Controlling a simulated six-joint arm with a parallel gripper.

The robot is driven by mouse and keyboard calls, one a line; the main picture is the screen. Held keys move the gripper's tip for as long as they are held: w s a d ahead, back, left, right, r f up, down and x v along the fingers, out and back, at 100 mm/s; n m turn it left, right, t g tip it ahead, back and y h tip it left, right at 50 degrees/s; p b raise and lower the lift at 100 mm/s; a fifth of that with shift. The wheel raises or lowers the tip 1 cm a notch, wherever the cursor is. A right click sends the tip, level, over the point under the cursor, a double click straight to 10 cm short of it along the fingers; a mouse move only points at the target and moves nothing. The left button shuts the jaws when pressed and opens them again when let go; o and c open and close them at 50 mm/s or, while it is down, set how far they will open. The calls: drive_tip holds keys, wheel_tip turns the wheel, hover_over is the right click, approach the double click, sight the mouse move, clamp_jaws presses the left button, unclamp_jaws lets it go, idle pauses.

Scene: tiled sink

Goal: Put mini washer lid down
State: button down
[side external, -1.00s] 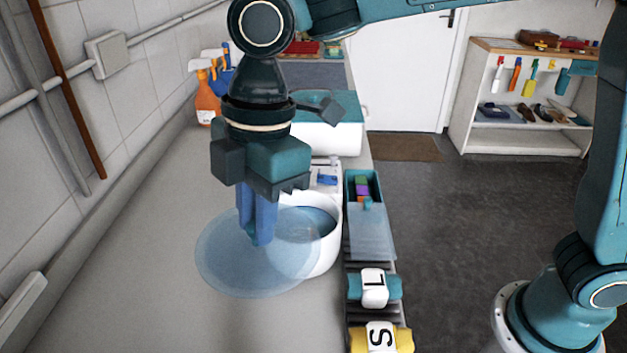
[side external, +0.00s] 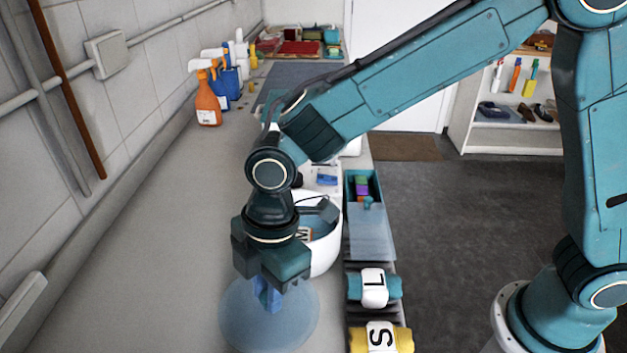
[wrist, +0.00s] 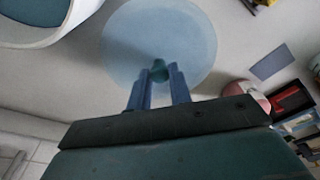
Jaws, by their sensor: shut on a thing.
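The mini washer lid (side external: 245,318) is a round, see-through bluish disc in front of the washer. In the wrist view the lid (wrist: 190,30) shows as a pale blue disc with a dark teal knob at its centre. My gripper (side external: 268,300) points down with its blue fingers shut on that knob; it also shows in the wrist view (wrist: 159,80). The lid looks level and low over the counter; I cannot tell whether it touches. The white mini washer (side external: 327,258) stands just behind my gripper, its round tub open and partly hidden by my arm.
A teal bin (side external: 370,230) and rolled cloths marked L (side external: 374,288) and S (side external: 380,338) lie along the counter's right edge. Spray bottles (side external: 208,105) stand at the back left. The grey counter (side external: 150,260) left of the lid is clear.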

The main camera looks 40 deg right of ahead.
drive_tip(key=shift+f, duration=2.1)
drive_tip(key=shift+f, duration=0.2)
drive_tip(key=c, duration=1.3)
unclamp_jaws()
drive_tip(key=shift+r, duration=0.15)
drive_tip(key=r, duration=0.4)
drive_tip(key=d+r, duration=0.1)
drive_tip(key=r, duration=0.7)
drive_tip(key=shift+d, duration=0.4)
